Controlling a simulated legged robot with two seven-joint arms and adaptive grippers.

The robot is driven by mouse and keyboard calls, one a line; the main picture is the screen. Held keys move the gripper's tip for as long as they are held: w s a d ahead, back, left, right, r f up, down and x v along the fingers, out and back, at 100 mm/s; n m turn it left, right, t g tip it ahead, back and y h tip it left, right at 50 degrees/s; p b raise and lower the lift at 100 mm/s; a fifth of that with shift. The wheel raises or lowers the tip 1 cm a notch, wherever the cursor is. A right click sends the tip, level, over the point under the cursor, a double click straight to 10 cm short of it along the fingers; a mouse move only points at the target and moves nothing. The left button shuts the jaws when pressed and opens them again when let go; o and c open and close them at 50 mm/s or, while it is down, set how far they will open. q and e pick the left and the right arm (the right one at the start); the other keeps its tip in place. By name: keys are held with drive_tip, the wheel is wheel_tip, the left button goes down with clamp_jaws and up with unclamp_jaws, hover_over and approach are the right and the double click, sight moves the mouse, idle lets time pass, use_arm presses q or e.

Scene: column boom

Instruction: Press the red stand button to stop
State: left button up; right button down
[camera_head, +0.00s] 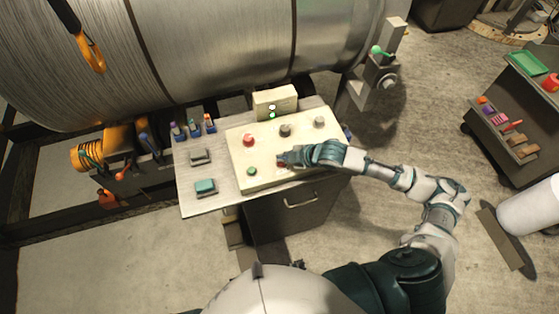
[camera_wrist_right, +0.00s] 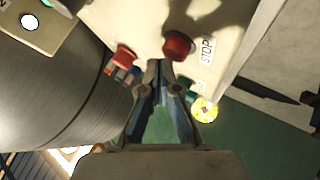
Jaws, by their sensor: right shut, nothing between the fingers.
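The cream control panel (camera_head: 240,157) lies on the bench by the big drum. In the right wrist view a red button (camera_wrist_right: 178,45) has a STOP label (camera_wrist_right: 207,50) beside it. My right gripper (camera_head: 281,159) is over the panel's lower middle, its fingers shut and empty; in the head view it mostly hides what lies under it. In the wrist view its fingertips (camera_wrist_right: 160,70) are just short of the STOP button; contact cannot be told. A second red button (camera_head: 249,140) and a green button (camera_head: 252,171) sit at the panel's left. My left gripper is not in view.
A dark knob (camera_head: 285,130) and a grey knob (camera_head: 320,122) are along the panel's far side. A small box with a green light (camera_head: 275,103) stands behind it. The large metal drum (camera_head: 220,50) is beyond. A tool cart (camera_head: 510,120) stands at the right.

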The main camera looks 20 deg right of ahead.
drive_tip(key=shift+d+f, duration=0.1)
drive_tip(key=shift+d, duration=0.05)
drive_tip(key=shift+d+f, duration=0.2)
drive_tip(key=shift+d, duration=0.25)
drive_tip(key=shift+a+f, duration=0.25)
drive_tip(key=shift+a, duration=0.1)
drive_tip(key=shift+d, duration=0.1)
drive_tip(key=shift+r+p, duration=0.75)
drive_tip(key=shift+p, duration=0.1)
drive_tip(key=shift+a+r+p, duration=0.25)
drive_tip(key=shift+p, duration=0.1)
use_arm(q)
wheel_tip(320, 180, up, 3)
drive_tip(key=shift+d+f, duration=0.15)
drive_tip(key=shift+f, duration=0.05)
